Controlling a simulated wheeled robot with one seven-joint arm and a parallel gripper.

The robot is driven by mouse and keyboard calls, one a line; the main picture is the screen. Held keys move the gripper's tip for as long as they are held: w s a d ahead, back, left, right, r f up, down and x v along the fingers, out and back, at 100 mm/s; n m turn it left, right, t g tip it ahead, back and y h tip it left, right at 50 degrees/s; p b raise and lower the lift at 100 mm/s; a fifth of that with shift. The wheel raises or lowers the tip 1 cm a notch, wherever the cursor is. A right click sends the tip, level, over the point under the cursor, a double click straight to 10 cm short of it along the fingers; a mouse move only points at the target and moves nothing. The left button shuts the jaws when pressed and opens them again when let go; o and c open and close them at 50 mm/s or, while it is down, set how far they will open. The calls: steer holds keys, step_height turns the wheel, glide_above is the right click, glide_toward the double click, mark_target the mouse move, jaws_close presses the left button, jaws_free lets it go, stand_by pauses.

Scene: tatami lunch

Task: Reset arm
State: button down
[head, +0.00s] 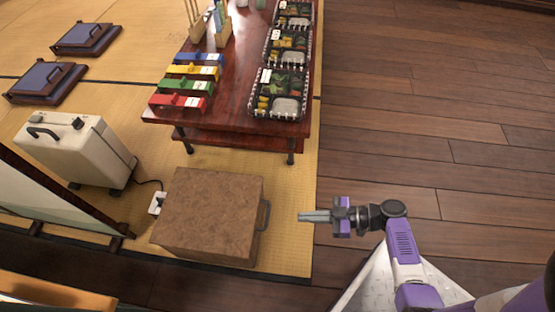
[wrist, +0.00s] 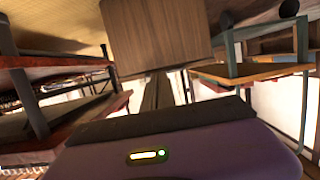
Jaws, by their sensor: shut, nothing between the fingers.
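My gripper (head: 303,217) is shut and empty in the head view. It points left, held out over the boundary between the tatami and the wooden floor. A brown box (head: 212,205) with a grey handle on its right side stands on the tatami just left of the fingertips, with a gap between them. The box also shows at the top of the wrist view (wrist: 155,35). My purple and white arm reaches in from the lower right of the head view.
A low red-brown table (head: 235,75) carries lunch trays (head: 279,93) and several coloured blocks (head: 179,102). A cream heater-like case (head: 76,148) stands on the left, its cord running to a white outlet (head: 157,203). The wooden floor (head: 430,110) on the right is clear.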

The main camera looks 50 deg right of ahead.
steer(key=s+d+f+m+g+h, duration=0.2)
steer(key=d+f+m+g+h, duration=0.1)
steer(key=d+m+h, duration=0.7)
steer(key=s+a+r+t+h, duration=0.1)
steer(key=s+a+r+t, duration=0.3)
steer(key=r, duration=0.8)
steer(key=a+r+t+h, duration=0.2)
steer(key=a+r, duration=0.4)
steer(key=r, duration=0.6)
steer(key=s+a+r+n+y+p, duration=0.1)
steer(key=s+a+r+n+y, duration=0.25)
steer(key=s+a+r, duration=0.5)
step_height(320, 180, up, 38)
steer(key=w+a+p, duration=0.2)
steer(key=p, duration=3.6)
steer(key=shift+r+m+y, duration=0.25)
steer(key=shift+m+y, duration=0.1)
